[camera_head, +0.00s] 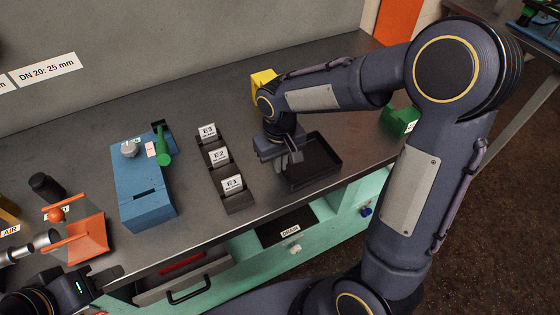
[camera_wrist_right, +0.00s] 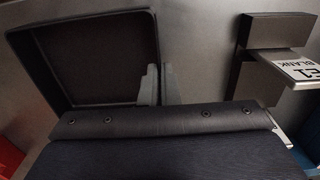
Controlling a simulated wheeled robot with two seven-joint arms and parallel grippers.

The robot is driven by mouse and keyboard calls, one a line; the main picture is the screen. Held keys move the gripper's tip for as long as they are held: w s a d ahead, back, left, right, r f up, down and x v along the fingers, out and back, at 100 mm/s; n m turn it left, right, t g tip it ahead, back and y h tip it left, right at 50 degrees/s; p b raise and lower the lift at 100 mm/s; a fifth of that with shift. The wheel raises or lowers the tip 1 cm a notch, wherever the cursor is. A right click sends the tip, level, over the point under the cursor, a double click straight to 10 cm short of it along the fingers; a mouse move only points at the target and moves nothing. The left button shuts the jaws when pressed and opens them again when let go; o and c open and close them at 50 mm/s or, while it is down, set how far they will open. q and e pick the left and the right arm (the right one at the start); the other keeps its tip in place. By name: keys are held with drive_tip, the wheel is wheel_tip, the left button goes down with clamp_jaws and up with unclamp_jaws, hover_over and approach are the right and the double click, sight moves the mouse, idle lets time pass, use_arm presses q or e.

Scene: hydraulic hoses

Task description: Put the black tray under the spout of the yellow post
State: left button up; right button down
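The black tray (camera_head: 322,174) is a shallow open box right of the label holders on the grey bench; it also shows in the right wrist view (camera_wrist_right: 95,58). My right gripper (camera_head: 290,160) is at the tray's left wall. In the right wrist view its fingers (camera_wrist_right: 160,85) stand close together on both sides of that wall and appear shut on it. I cannot tell whether the tray is lifted. The yellow post (camera_head: 262,79) shows only in part behind my right arm; its spout is hidden. My left gripper (camera_head: 100,275) is at the lower left, its fingers unclear.
A black holder with label cards E1, E2 and E3 (camera_head: 222,170) stands left of the tray. Further left are a blue box (camera_head: 145,190) and an orange fixture (camera_head: 85,238). A green block (camera_head: 400,120) is at the right. A drawer marked DRAIN (camera_head: 288,228) is below the front edge.

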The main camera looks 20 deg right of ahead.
drive_tip(key=c, duration=1.7)
unclamp_jaws()
